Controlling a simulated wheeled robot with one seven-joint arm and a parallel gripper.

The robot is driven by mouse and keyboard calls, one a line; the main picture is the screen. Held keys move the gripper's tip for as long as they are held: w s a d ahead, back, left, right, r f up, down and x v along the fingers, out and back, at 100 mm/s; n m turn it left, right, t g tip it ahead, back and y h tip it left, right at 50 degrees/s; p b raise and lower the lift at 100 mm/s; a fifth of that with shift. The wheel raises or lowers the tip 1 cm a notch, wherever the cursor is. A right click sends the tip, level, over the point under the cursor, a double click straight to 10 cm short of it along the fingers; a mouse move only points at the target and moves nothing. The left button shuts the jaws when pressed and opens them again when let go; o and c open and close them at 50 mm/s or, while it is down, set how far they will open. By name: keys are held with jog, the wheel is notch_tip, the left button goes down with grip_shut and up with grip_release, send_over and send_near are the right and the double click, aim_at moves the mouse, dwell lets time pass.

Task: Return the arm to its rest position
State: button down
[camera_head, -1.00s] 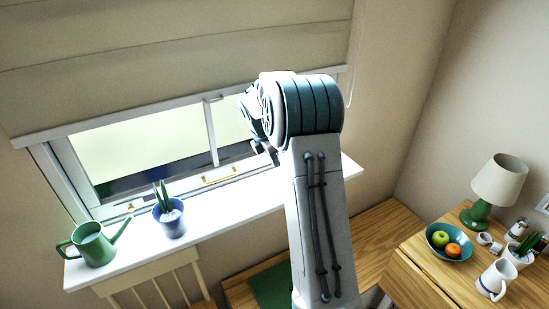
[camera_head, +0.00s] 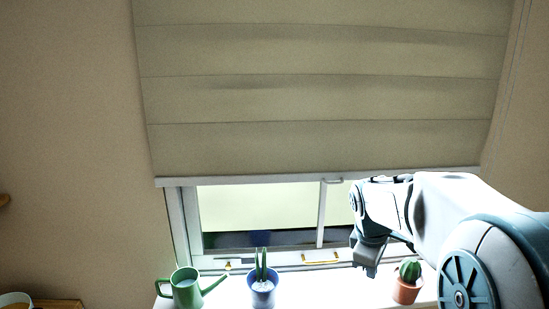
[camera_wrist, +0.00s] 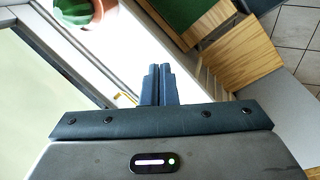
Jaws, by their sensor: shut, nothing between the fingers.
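My arm reaches in from the right side of the head view. My gripper (camera_head: 365,268) hangs at its end in front of the window, over the right part of the sill, pointing down. The wrist view shows its two dark fingers (camera_wrist: 158,86) pressed together with nothing between them. The gripper is left of a cactus in a terracotta pot (camera_head: 406,284) and appears apart from it. The arm's upper links fill the lower right of the head view and hide part of the sill.
The window (camera_head: 262,215) sits under a beige blind (camera_head: 320,90), with a brass handle (camera_head: 321,258) low on its frame. A green watering can (camera_head: 187,287) and a blue plant pot (camera_head: 263,294) stand on the white sill (camera_head: 330,285). The wrist view shows a wooden surface (camera_wrist: 243,58).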

jog(key=s+a+f+m+t+y+b, duration=0.1)
jog(key=s+a+m, duration=0.2)
jog(key=s, duration=0.6)
jog(key=s+a+f+m+y+b, duration=0.1)
jog(key=s+a+f+m+b, duration=0.1)
jog(key=s+a+m, duration=0.2)
jog(key=s+m, duration=0.3)
jog(key=s, duration=0.3)
jog(key=shift+f+m+t, duration=0.2)
jog(key=shift+m+t, duration=0.2)
jog(key=shift+s, duration=0.1)
